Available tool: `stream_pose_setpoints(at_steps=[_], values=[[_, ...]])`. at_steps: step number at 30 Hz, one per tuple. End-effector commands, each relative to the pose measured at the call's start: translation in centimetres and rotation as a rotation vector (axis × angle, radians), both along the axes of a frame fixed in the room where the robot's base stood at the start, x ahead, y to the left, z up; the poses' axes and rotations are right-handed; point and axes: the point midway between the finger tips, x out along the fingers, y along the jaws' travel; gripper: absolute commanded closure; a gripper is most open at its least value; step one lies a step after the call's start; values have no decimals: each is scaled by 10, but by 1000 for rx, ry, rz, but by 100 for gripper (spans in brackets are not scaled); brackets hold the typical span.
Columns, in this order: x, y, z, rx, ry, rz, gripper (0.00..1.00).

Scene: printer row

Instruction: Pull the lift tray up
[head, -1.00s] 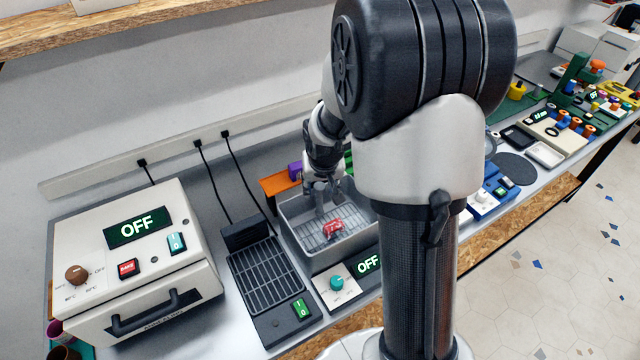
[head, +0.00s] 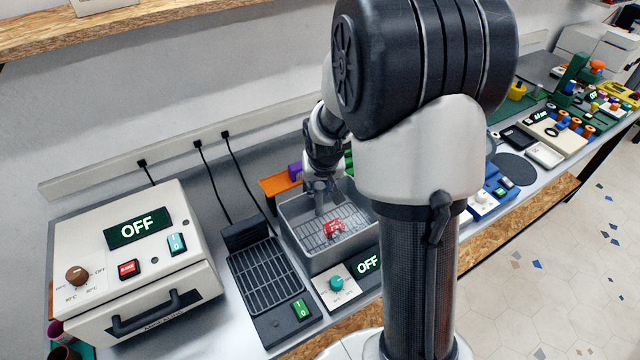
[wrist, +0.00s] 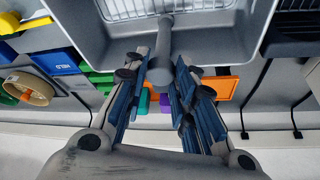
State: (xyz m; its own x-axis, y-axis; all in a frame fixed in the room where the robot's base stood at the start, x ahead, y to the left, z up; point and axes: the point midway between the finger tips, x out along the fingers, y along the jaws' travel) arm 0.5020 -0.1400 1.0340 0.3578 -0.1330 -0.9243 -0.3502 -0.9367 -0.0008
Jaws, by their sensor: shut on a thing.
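The lift tray (head: 350,215) is a wire grid low in the grey basin (head: 290,232), with a red part (head: 334,229) lying on it. In the wrist view the tray's grid (wrist: 125,8) shows at the top, and a grey upright handle (wrist: 165,40) rises towards me. My gripper (wrist: 162,76) is shut on this handle, with a finger on each side. In the head view my gripper (head: 322,188) is at the basin's back wall side, above the tray. The exact contact is partly hidden by the fingers.
The basin's control box (head: 337,290) has a teal dial and an OFF display. A black grille unit (head: 265,275) and a white oven-like box (head: 135,260) stand to the left. An orange stand (head: 275,184) is behind the basin. My arm hides the basin's right side.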

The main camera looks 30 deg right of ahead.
Motion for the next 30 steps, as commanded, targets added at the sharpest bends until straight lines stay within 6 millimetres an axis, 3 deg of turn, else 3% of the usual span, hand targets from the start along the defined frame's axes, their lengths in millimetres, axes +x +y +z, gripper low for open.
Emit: stream_pose_setpoints(at_steps=[10,20,21,30], values=[[1,0,68,-1,-4,0,100],[2,-1,72,-3,-7,0,100],[3,-1,72,-3,-8,0,74],[1,0,71,-1,-4,0,54]])
